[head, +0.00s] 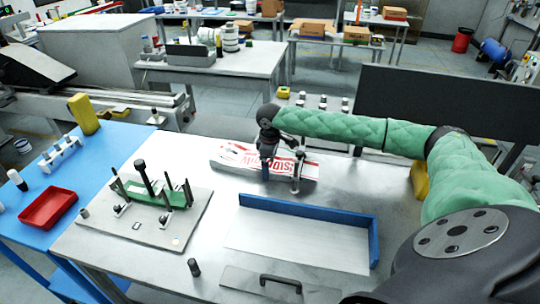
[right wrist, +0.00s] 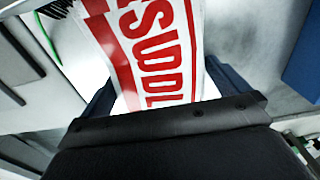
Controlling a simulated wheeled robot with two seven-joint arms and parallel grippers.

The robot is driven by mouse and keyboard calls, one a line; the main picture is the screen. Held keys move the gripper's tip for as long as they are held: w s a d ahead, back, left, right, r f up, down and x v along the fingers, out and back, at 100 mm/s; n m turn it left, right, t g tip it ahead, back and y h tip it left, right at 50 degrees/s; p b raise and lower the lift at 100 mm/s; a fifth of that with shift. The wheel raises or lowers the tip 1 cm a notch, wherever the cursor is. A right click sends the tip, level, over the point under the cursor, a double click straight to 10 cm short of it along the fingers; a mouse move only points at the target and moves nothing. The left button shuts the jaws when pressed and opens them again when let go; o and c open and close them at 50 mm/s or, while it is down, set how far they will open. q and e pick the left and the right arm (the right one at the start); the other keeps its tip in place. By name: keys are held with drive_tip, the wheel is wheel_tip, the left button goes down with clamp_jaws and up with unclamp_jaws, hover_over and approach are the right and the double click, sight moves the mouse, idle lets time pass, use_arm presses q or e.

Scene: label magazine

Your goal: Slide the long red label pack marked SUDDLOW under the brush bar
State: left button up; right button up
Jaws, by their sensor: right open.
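The long label pack (head: 235,154), white with red bands and red lettering, lies on the metal table. Part of the marking, "SUDDL", reads in the right wrist view (right wrist: 150,50). My right gripper (head: 281,178) is open, pointing down over the pack's middle. Its fingers stand on either side of the pack; I cannot tell whether they touch it. Black bristles (right wrist: 55,8) show at the top left of the right wrist view, near the pack's far end. The label magazine fixture (head: 195,222), with upright posts and a green part, stands to the left. My left gripper is not in view.
A blue-edged tray (head: 310,210) lies in front of the pack. A plate with a black handle (head: 281,281) is at the table's front edge. A blue table at left holds a red bin (head: 48,208) and a yellow block (head: 84,114). Bare metal lies between fixture and tray.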

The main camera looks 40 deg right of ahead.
drive_tip(key=shift+f, duration=0.2)
drive_tip(key=c, duration=1.3)
drive_tip(key=shift+w+r, duration=0.1)
drive_tip(key=shift+c, duration=0.2)
drive_tip(key=shift+w+a, duration=0.1)
drive_tip(key=shift+a, duration=0.05)
drive_tip(key=shift+w+a+p, duration=0.55)
drive_tip(key=shift+w+a, duration=0.2)
drive_tip(key=shift+w, duration=0.2)
drive_tip(key=o, duration=1.3)
drive_tip(key=shift+o, duration=0.2)
drive_tip(key=shift+s, duration=0.1)
